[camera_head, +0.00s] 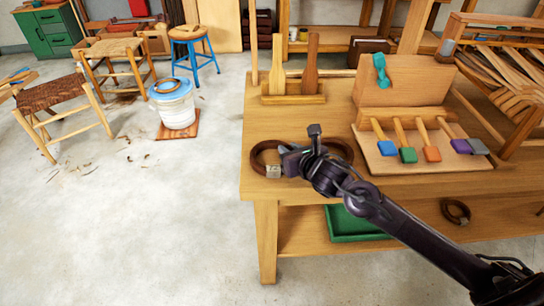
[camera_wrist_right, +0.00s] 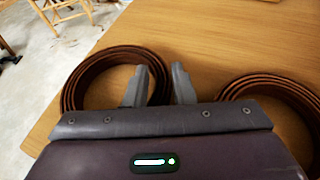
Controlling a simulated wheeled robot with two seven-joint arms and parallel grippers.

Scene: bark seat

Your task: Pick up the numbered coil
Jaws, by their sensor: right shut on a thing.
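A brown coil with a pale tag (camera_head: 257,152) lies near the left front corner of the wooden table (camera_head: 290,118); any number on the tag is too small to read. The coil also shows at the left of the right wrist view (camera_wrist_right: 76,78). My right gripper (camera_head: 287,161) is at its right side, with one finger inside the ring and the other outside. The fingers (camera_wrist_right: 158,84) are shut on the coil's wall. A second brown coil (camera_head: 347,149) lies just to the right, partly hidden behind my gripper. My left gripper is out of view.
A rack with several coloured-ended tools (camera_head: 460,165) stands right of the coils. A wooden holder with two upright paddles (camera_head: 292,98) stands behind. The lower shelf holds a green tray (camera_head: 350,228) and another coil (camera_head: 455,211).

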